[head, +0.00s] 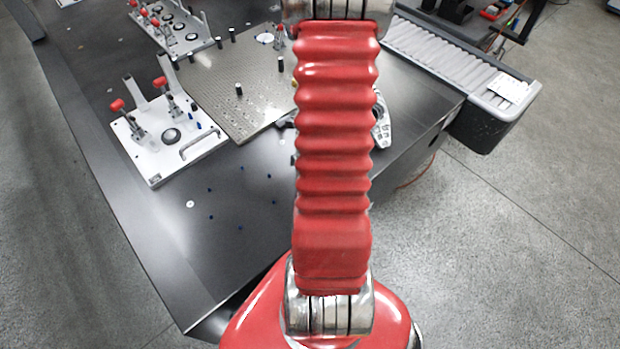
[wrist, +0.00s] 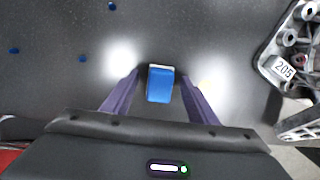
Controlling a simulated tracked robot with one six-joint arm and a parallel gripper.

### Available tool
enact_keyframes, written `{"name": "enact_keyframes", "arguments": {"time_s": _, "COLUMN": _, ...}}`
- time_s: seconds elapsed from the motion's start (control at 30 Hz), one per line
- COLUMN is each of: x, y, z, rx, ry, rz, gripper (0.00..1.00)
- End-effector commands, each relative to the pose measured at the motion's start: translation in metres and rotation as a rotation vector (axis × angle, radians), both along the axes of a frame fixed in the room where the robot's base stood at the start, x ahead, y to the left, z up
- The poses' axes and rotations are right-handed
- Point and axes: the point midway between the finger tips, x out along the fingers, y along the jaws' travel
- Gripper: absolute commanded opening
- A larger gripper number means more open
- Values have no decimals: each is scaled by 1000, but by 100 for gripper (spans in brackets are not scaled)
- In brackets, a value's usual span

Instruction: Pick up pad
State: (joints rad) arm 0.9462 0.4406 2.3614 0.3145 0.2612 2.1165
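A small blue block with a pale far edge, apparently the pad (wrist: 160,85), lies on the dark table in the wrist view. My gripper (wrist: 160,76) is open, its two purple fingers on either side of the block with a gap showing on each side. I cannot tell how high the fingertips are above the table. In the head view my red arm hides both the gripper and the block.
A metal casting marked 205 (wrist: 288,62) lies right of the gripper. In the head view, a white clamp fixture (head: 158,165) and a perforated plate (head: 228,105) stand on the dark table (head: 235,190). A grey roller conveyor (head: 440,55) adjoins at right.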

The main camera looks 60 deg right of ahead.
Motion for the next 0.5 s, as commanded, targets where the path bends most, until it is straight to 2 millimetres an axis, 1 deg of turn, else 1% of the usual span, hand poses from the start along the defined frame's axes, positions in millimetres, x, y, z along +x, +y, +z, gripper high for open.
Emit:
{"name": "enact_keyframes", "arguments": {"time_s": 0.03, "x": 0, "y": 0, "z": 0, "rx": 0, "ry": 0, "rz": 0, "gripper": 50}}
{"name": "enact_keyframes", "arguments": {"time_s": 0.07, "x": 0, "y": 0, "z": 0, "rx": 0, "ry": 0, "rz": 0, "gripper": 48}}
{"name": "enact_keyframes", "arguments": {"time_s": 0.5, "x": 0, "y": 0, "z": 0, "rx": 0, "ry": 0, "rz": 0, "gripper": 17}}
